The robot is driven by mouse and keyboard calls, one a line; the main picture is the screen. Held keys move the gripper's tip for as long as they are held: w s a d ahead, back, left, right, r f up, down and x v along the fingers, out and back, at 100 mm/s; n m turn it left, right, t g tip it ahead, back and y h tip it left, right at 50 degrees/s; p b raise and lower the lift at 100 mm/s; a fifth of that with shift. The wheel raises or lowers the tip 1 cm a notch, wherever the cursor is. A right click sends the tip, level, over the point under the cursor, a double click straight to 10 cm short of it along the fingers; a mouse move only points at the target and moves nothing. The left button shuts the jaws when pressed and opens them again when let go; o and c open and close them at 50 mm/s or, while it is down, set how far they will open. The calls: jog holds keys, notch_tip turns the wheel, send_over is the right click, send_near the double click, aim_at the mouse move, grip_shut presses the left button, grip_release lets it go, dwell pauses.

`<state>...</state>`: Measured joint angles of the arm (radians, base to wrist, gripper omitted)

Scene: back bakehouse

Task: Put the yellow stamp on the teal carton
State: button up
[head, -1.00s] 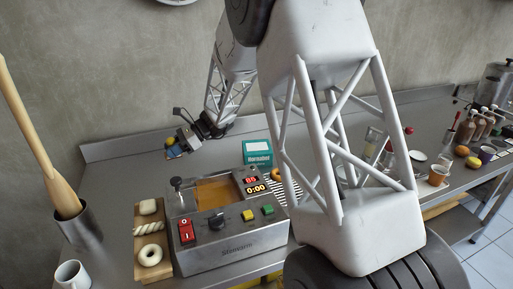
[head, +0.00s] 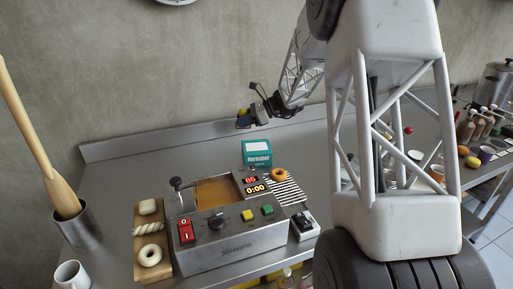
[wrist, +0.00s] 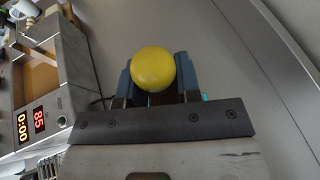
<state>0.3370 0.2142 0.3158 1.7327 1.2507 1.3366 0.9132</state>
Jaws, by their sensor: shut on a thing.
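The teal carton (head: 257,154) stands upright on the steel worktop behind the fryer. A sliver of teal (wrist: 205,97) beside my right finger in the wrist view may be this carton. My gripper (head: 243,122) is shut on the yellow stamp (head: 243,112) and holds it in the air, above and slightly left of the carton in the head view. In the wrist view the stamp's round yellow knob (wrist: 153,68) sits between the blue fingers of my gripper (wrist: 154,86). The stamp's lower part is hidden.
The fryer (head: 235,252) with red digits stands in front of the carton. A ring doughnut (head: 279,175) lies on a striped rack right of it. A wooden board (head: 142,222) with pale dough pieces is at left. The worktop left of the carton is clear.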

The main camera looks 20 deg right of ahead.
jog(key=m+t, duration=0.1)
send_over(256, 146)
jog(key=shift+s+r, duration=0.15)
jog(key=shift+r, duration=0.25)
jog(key=shift+f, duration=3.15)
jog(key=shift+f, duration=1.85)
jog(key=shift+f, duration=0.15)
jog(key=o, duration=0.9)
